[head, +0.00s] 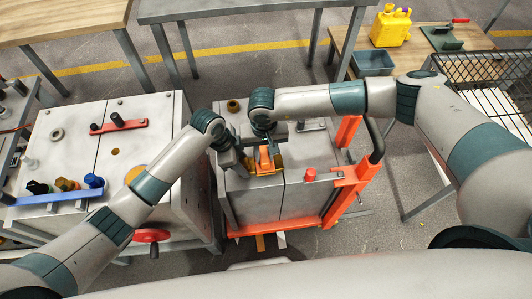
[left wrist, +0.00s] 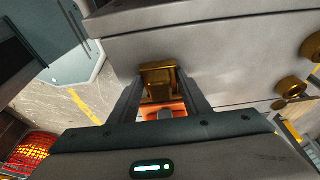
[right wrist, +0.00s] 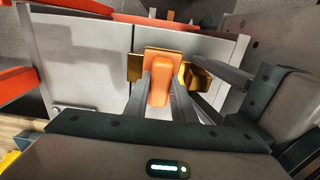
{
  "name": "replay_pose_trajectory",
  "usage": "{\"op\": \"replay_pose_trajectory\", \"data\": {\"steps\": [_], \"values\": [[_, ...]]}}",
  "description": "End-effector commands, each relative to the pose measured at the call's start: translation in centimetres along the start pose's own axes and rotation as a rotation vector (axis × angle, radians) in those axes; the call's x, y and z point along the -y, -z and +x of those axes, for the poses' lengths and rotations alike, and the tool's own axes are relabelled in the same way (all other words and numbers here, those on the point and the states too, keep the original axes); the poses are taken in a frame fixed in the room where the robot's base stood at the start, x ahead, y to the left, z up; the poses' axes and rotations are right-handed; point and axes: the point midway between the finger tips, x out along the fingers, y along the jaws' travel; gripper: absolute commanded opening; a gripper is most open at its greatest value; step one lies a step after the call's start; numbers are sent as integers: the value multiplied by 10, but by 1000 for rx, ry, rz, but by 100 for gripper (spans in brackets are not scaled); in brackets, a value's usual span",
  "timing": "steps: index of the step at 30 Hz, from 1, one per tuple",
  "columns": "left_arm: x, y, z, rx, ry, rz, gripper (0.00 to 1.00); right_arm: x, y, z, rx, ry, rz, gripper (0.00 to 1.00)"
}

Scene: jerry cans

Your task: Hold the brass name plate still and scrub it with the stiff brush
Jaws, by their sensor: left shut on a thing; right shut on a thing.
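The brass name plate (right wrist: 197,77) lies on the grey cabinet top (head: 290,172), with its ends showing on both sides of the orange stiff brush (right wrist: 160,82). My left gripper (head: 247,165) is shut on the plate's end; its fingers close on brass (left wrist: 158,73) in the left wrist view. My right gripper (head: 264,145) is shut on the brush's orange handle from above. The brush (head: 265,158) sits over the middle of the plate and hides it there. Whether its bristles touch the plate is hidden.
The cabinet stands beside an orange frame (head: 346,178) with a dark handle. A second grey cabinet (head: 75,145) is at left. A yellow jerry can (head: 391,27) stands on a far table.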

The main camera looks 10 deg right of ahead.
Motion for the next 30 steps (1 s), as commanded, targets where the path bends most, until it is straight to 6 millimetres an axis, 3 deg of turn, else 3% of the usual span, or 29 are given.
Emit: {"op": "replay_pose_trajectory", "data": {"steps": [8,22,30], "values": [[0,3,0,-5,0,4,16,-4,-4,4,6,2,-3,0],[1,2,-1,-3,3,2,16,-39,-4,2,7,-5,0,0],[2,1,-1,-2,4,1,16,-42,-4,2,6,-5,0,0]]}}
